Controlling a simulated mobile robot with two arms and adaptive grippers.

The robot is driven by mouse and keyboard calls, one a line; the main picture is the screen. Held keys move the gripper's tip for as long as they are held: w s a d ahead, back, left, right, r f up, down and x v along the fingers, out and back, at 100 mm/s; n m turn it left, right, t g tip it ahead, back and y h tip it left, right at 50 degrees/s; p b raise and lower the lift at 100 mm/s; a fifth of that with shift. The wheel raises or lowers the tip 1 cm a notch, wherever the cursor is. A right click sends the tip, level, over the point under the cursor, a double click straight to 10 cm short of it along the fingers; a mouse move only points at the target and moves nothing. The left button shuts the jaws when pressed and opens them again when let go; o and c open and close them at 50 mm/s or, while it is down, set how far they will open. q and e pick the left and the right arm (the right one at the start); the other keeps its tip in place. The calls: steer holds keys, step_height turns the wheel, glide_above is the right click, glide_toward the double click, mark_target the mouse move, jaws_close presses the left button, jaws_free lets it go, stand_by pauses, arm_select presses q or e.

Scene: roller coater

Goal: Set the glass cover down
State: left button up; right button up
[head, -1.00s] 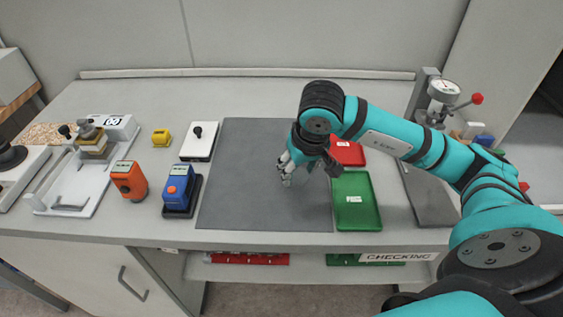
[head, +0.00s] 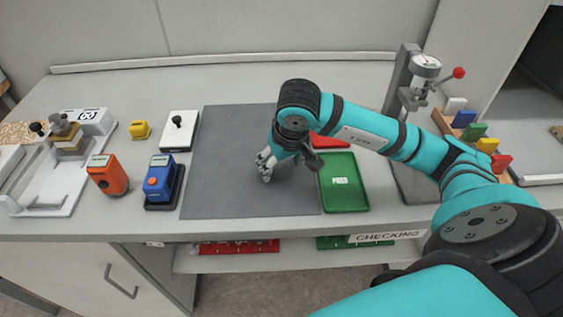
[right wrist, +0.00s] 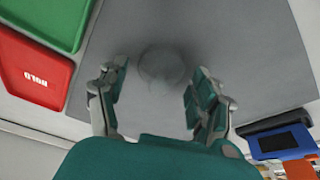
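The glass cover (right wrist: 162,68) is a faint, clear round shape on the grey mat in the right wrist view. I cannot make it out in the head view, where the hand hides that spot. My right gripper (head: 265,165) is low over the middle of the grey mat (head: 225,190), pointing down. In the right wrist view its two fingers (right wrist: 160,85) stand well apart, one on each side of the glass cover, with a visible gap on the left. My left gripper is not in view.
A green tray (head: 345,195) and a red tray (head: 330,142) lie right of the mat. A blue device (head: 160,178), an orange device (head: 108,176) and a white block with a black knob (head: 179,132) stand left. A dial gauge stand (head: 425,68) is at right.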

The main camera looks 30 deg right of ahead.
steer(key=shift+r, duration=0.5)
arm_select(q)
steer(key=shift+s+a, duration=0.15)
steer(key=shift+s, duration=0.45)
arm_select(e)
steer(key=v, duration=1.1)
steer(key=shift+s, duration=0.2)
steer(key=shift+r, duration=0.1)
